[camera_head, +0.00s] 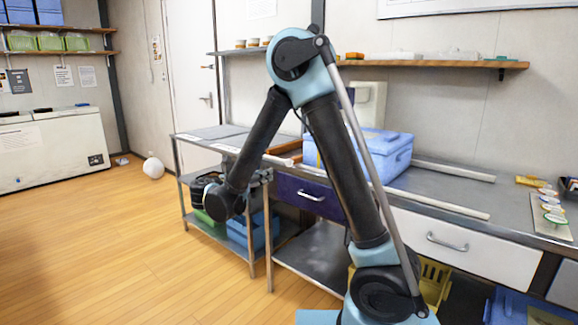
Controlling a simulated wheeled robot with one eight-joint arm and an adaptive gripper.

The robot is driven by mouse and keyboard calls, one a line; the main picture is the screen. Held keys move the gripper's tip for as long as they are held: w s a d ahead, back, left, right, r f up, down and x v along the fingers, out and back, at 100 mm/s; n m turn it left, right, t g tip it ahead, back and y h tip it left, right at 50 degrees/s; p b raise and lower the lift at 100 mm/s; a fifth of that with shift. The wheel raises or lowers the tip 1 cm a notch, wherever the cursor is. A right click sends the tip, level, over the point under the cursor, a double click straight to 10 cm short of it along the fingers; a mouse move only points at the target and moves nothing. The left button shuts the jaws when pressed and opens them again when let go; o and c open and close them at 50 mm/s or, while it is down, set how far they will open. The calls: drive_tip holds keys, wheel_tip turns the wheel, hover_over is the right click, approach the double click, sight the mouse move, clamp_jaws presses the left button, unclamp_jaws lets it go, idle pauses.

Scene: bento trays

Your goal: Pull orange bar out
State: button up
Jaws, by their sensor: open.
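An orange-brown bar-like piece (284,147) lies on the metal worktop, left of the blue lidded box; it is small in view, and I cannot tell whether it is a loose bar or part of a tray. My arm rises in the middle and bends down to the left. My gripper (261,177) is at its low end, near the front corner of the worktop and left of the purple drawer (309,198). It is open, small and partly hidden by my wrist. I see nothing held in it, and it is apart from the orange-brown piece.
The blue lidded box (372,152) stands on the worktop (425,187), behind my arm. A white drawer (465,246) is right of the purple one. Pale rails lie on the worktop. A lower metal table (208,133) adjoins at left.

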sight(288, 163)
drive_tip(key=x, duration=1.6)
drive_tip(key=shift+w+r, duration=0.1)
drive_tip(key=shift+w, duration=0.3)
clamp_jaws()
